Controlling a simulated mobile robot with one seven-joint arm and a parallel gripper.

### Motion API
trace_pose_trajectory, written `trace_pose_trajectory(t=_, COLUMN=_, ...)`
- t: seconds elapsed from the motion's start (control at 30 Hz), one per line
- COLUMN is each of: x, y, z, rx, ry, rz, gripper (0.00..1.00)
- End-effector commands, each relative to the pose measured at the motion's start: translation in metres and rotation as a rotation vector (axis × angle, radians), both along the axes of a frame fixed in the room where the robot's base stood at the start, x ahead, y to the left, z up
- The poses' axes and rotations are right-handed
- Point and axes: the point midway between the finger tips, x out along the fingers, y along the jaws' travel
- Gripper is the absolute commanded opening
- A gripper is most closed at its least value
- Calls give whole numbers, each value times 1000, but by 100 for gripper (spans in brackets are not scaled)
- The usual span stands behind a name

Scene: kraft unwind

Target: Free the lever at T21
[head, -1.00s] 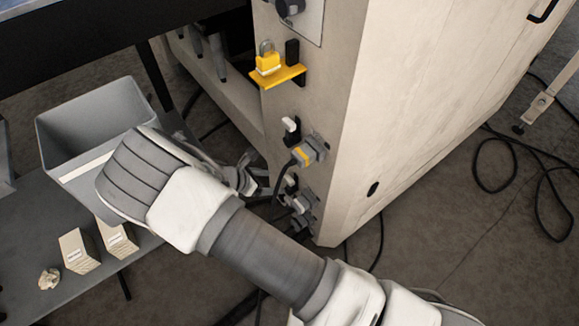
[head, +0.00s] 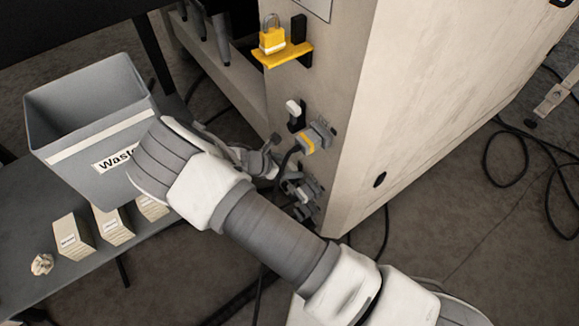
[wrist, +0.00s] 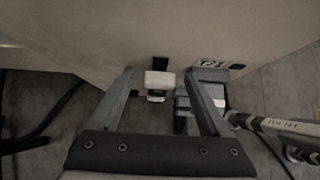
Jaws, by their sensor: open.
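The lever at T21 shows in the wrist view as a white block-shaped handle (wrist: 159,79) in front of a dark slot on the machine's beige panel. My gripper (wrist: 160,74) is open, with one finger to each side of the white handle in the picture. I cannot tell whether either finger touches it. In the head view my gripper (head: 272,160) is at the lower part of the panel and mostly hides this lever.
A higher white-tipped lever (head: 293,107) and a grey-yellow plug (head: 314,138) sit just above my gripper. A yellow padlock (head: 272,38) stands on a yellow bracket (head: 284,56). A grey waste bin (head: 88,128) and several small boxes (head: 72,236) are on the left shelf. Cables hang below the panel.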

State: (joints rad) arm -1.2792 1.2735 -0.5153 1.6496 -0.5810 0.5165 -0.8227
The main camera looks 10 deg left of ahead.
Motion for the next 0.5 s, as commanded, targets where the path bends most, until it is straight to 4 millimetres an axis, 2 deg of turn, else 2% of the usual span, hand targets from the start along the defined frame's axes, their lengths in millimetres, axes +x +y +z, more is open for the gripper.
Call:
trace_pose_trajectory(t=0.17, x=0, y=0, z=0, rx=0, ry=0, rz=0, gripper=80)
trace_pose_trajectory(t=0.5, x=0, y=0, z=0, rx=0, ry=0, rz=0, gripper=21)
